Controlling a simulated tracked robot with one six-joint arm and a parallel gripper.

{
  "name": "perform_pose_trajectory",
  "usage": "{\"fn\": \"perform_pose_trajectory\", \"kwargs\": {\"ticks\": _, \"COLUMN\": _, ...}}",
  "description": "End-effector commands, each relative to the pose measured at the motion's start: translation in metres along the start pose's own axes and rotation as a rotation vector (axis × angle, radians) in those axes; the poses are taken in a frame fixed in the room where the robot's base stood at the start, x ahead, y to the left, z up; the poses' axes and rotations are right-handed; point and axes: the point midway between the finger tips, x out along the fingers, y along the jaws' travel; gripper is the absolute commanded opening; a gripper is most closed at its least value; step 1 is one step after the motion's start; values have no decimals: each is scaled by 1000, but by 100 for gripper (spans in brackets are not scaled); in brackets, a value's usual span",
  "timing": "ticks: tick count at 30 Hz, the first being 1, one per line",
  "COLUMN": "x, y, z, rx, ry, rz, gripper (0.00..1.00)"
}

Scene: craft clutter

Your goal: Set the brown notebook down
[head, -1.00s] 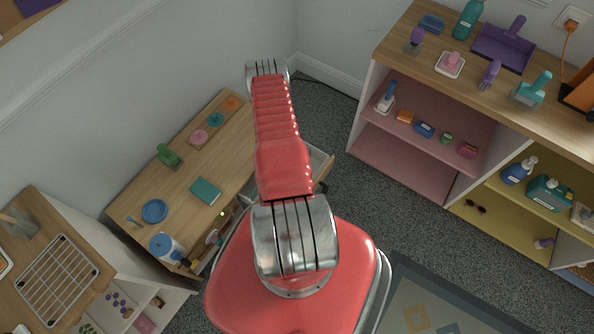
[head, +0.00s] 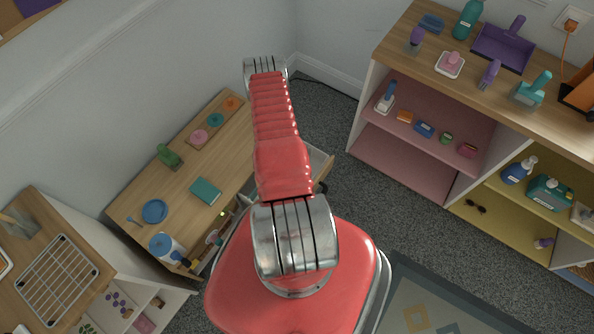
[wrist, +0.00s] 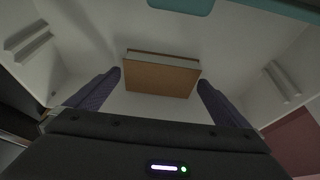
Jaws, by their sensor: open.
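The brown notebook (wrist: 161,77) shows in the wrist view, lying on a white surface that looks like the inside of a drawer. Its brown cover faces me and a pale page edge shows along its far side. My gripper (wrist: 160,85) is open. Its two dark fingers stand apart, one by each side of the notebook; I cannot tell whether either touches it. In the head view my red arm hides the gripper and the brown notebook.
White walls with moulded ribs (wrist: 284,82) rise on both sides in the wrist view, with a teal object (wrist: 182,5) at the top. In the head view, an open drawer (head: 318,165) juts from the wooden desk, which carries a teal notebook (head: 205,190) and a blue dish (head: 154,211).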

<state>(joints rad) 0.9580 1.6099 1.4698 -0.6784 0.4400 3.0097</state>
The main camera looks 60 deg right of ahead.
Motion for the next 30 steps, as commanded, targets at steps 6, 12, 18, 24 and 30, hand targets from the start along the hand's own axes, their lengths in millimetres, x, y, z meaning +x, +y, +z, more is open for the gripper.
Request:
{"fn": "perform_pose_trajectory", "kwargs": {"ticks": 6, "x": -28, "y": 0, "z": 0, "rx": 0, "ry": -2, "rz": -6, "gripper": 100}}
{"fn": "perform_pose_trajectory", "kwargs": {"ticks": 12, "x": -55, "y": 1, "z": 0, "rx": 3, "ry": -2, "rz": -10, "gripper": 100}}
{"fn": "perform_pose_trajectory", "kwargs": {"ticks": 18, "x": -82, "y": 2, "z": 0, "rx": 4, "ry": -3, "rz": -12, "gripper": 100}}
{"fn": "perform_pose_trajectory", "kwargs": {"ticks": 24, "x": -103, "y": 2, "z": -1, "rx": 3, "ry": -2, "rz": -12, "gripper": 100}}
{"fn": "perform_pose_trajectory", "kwargs": {"ticks": 30, "x": -109, "y": 3, "z": -1, "rx": 3, "ry": -1, "rz": -11, "gripper": 100}}
